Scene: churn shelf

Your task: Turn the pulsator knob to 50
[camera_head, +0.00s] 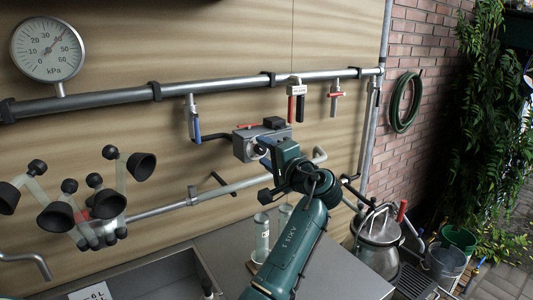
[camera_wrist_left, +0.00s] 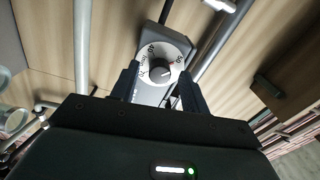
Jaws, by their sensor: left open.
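The pulsator is a grey box (camera_head: 243,146) on the wall below the upper pipe in the head view. In the left wrist view its round white dial (camera_wrist_left: 181,49) carries dark numbers, hard to read surely, around a grey knob (camera_wrist_left: 163,70). My left gripper (camera_wrist_left: 163,82) is open, with one finger at each side of the dial's lower part; I cannot tell whether they touch the knob. In the head view my left gripper (camera_head: 268,168) is in front of the pulsator, and my green arm hides part of it. My right gripper is not in view.
Pipes (camera_head: 220,84) run along the wall, with valve handles and a pressure gauge (camera_head: 48,49). A black-cupped milking cluster (camera_head: 98,210) hangs at left. Below are a steel counter (camera_head: 222,252) with a sink and a metal churn (camera_head: 378,243).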

